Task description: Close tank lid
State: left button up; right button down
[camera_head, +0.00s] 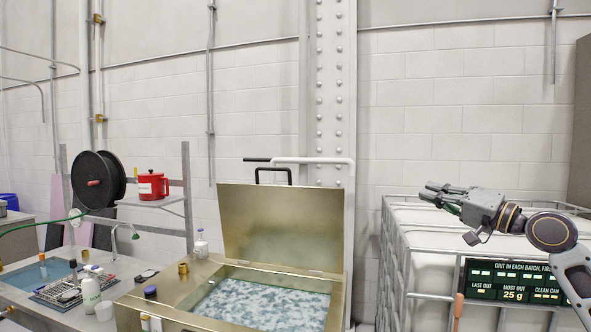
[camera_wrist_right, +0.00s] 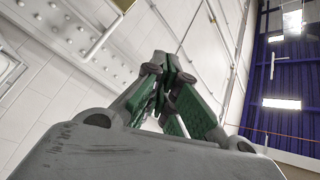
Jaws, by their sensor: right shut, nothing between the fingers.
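The tank lid (camera_head: 268,228) is a brass-coloured plate standing upright, open, along the back edge of the tank (camera_head: 190,285). A black handle (camera_head: 274,170) sits at the lid's top edge. The tank's opening shows bluish-white mottled contents (camera_head: 262,305). My right gripper (camera_head: 432,193) is to the right of the lid and apart from it, above the white caged container, with its fingers pointing left. In the right wrist view the green-padded fingers (camera_wrist_right: 165,85) are closed together with nothing between them. My left gripper is in neither view.
A white caged container (camera_head: 415,235) with a dark sign (camera_head: 510,280) stands at the right. A riveted column (camera_head: 329,90) and a white pipe (camera_head: 320,161) are behind the lid. Bottles (camera_head: 200,244), a rack (camera_head: 62,290) and a red canister (camera_head: 152,186) are at the left.

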aim_at(290, 227)
jog(key=i+j, duration=1.1)
jog(key=j, duration=0.1)
